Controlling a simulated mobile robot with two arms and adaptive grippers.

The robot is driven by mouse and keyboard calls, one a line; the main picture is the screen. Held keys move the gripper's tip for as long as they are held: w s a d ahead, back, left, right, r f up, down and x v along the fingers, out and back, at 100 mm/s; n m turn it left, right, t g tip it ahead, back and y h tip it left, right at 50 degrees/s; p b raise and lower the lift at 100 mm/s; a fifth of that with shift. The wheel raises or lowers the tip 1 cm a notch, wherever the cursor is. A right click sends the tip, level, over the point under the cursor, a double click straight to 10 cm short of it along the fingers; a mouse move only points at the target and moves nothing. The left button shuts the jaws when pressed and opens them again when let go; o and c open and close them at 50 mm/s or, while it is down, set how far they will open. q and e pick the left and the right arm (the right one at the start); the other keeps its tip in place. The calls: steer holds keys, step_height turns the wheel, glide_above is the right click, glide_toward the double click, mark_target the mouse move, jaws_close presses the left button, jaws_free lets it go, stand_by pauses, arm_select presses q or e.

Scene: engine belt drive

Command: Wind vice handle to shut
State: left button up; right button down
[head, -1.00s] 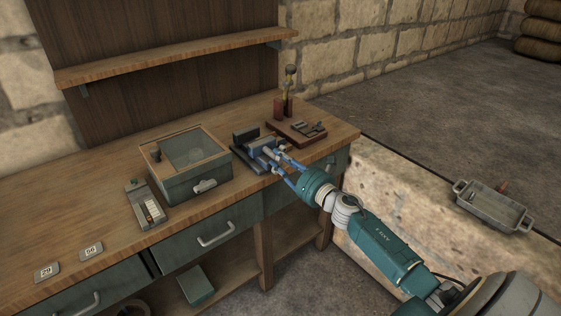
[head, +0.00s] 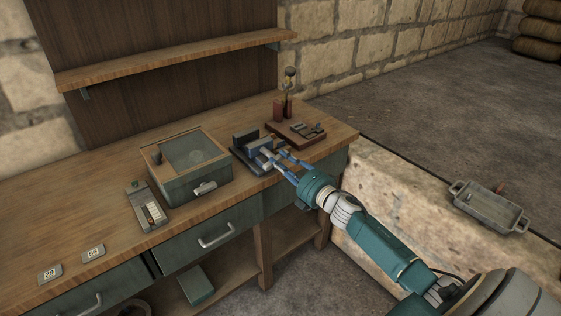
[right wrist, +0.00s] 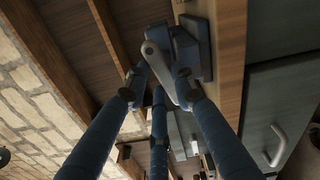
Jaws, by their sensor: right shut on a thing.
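The vice (head: 246,142) is a dark blue-grey block with an upright jaw, standing near the front edge of the workbench. Pale metal parts show on its front side, partly covered by my fingers. The gap between its jaws is too small to judge. My right gripper (head: 281,164) reaches the vice from the front right. In the right wrist view, its blue fingers (right wrist: 158,85) are closed around the grey vice handle (right wrist: 153,55), a flat lever with a rounded end beside the vice body (right wrist: 190,50). My left gripper is out of view.
On the workbench (head: 100,205), a green glass-topped box (head: 188,190) stands left of the vice. A wooden board (head: 291,139) with small metal parts lies to its right. A narrow device (head: 148,208) and two number tags (head: 93,251) lie further left. A stone ledge (head: 400,205) holds a grey tray (head: 490,206).

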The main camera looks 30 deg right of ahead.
steer(key=shift+s+d+f+m, duration=0.15)
steer(key=shift+f+m, duration=0.1)
steer(key=shift+m, duration=0.45)
steer(key=shift+d+f+m, duration=0.1)
steer(key=shift+f+m, duration=0.15)
steer(key=shift+m, duration=0.45)
steer(key=shift+p, duration=0.3)
steer(key=c, duration=1.6)
jaws_free()
steer(key=shift+s+d, duration=0.1)
steer(key=shift+c, duration=0.2)
steer(key=shift+o, duration=1)
steer(key=shift+s+d+r, duration=0.15)
steer(key=shift+s+r, duration=0.1)
steer(key=shift+s, duration=0.05)
steer(key=shift+w, duration=0.1)
steer(key=shift+s, duration=0.45)
steer(key=s, duration=1.1)
steer(key=shift+s+d, duration=0.15)
steer(key=shift+d, duration=0.3)
steer(key=shift+f, duration=0.1)
